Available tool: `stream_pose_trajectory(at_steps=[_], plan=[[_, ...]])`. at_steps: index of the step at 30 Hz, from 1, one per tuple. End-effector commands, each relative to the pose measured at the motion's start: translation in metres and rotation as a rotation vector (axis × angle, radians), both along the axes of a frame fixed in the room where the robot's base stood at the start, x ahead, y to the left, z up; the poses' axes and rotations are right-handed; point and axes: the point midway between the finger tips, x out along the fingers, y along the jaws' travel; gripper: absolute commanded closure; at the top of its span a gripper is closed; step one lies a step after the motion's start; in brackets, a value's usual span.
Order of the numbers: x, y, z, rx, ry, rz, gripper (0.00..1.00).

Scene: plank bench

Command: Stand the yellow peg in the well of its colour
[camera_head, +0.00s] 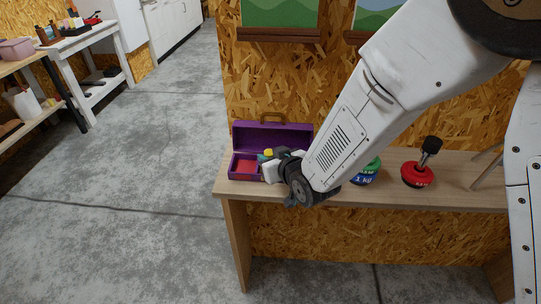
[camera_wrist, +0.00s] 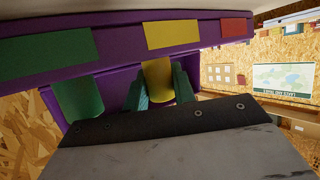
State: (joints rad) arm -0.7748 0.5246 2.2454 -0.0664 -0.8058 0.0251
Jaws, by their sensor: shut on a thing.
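The yellow peg (camera_wrist: 158,80) is between the two teal fingers of my gripper (camera_wrist: 160,92) in the wrist view, and the gripper is shut on it. Its yellow end (camera_head: 268,153) shows in the head view, over the purple box (camera_head: 290,132). In the wrist view the purple box (camera_wrist: 115,42) has green, yellow and red patches along one wall. The peg lines up with the yellow patch (camera_wrist: 172,33). My gripper hides the peg's lower end, so I cannot tell whether it is inside the well or above it.
A green piece (camera_wrist: 78,97) lies beside the gripper, under the green patch (camera_wrist: 48,52). A red area (camera_head: 245,167) shows in the box's left part.

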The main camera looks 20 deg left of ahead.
Motion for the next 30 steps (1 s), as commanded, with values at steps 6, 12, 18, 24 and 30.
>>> stream_pose_trajectory(at_steps=[6,12,18,24,30], plan=[[0.001,-0.002,-0.007,0.0,0.0,-0.003,0.99],[0.001,-0.002,-0.008,0.0,0.0,-0.003,0.6],[0.0,-0.001,-0.009,-0.001,0.0,-0.001,0.52],[0.0,0.0,0.005,0.001,-0.001,0.002,0.52],[-0.025,-0.03,0.021,0.001,-0.001,-0.002,0.52]])
